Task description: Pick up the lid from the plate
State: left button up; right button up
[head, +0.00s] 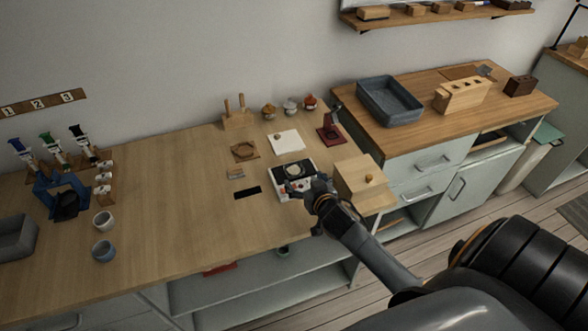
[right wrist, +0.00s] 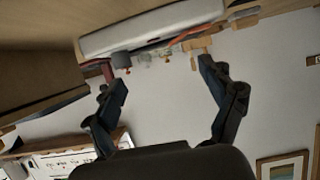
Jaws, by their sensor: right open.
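A white box-shaped device with a dark top (head: 283,168) stands on the wooden bench, and I take it for the plate. A small pale round piece (head: 293,170) lies on its dark top; it looks like the lid, but it is too small to be sure. My right gripper (head: 298,187) is at the front right of the device, close to it, and hides part of it. In the right wrist view the right gripper (right wrist: 162,80) is open, with nothing between its fingers. The device's white body (right wrist: 150,28) shows beyond the fingertips; the lid is not visible there. My left gripper is out of view.
A black slot or strip (head: 247,192) lies to the left. The bench front left of centre is clear.

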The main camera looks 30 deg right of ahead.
aim_at(292, 166)
jog(key=shift+x, duration=0.8)
jog(key=x, duration=0.1)
jog(key=p+x, duration=0.1)
jog(key=x, duration=0.1)
jog(key=shift+w+r, duration=0.15)
jog(key=shift+w, duration=0.15)
jog(key=shift+w+f, duration=0.3)
jog(key=shift+w, duration=0.2)
jog(key=shift+c, duration=0.2)
jog(key=c, duration=0.9)
jog(key=shift+o, duration=0.2)
jog(key=shift+r, duration=0.1)
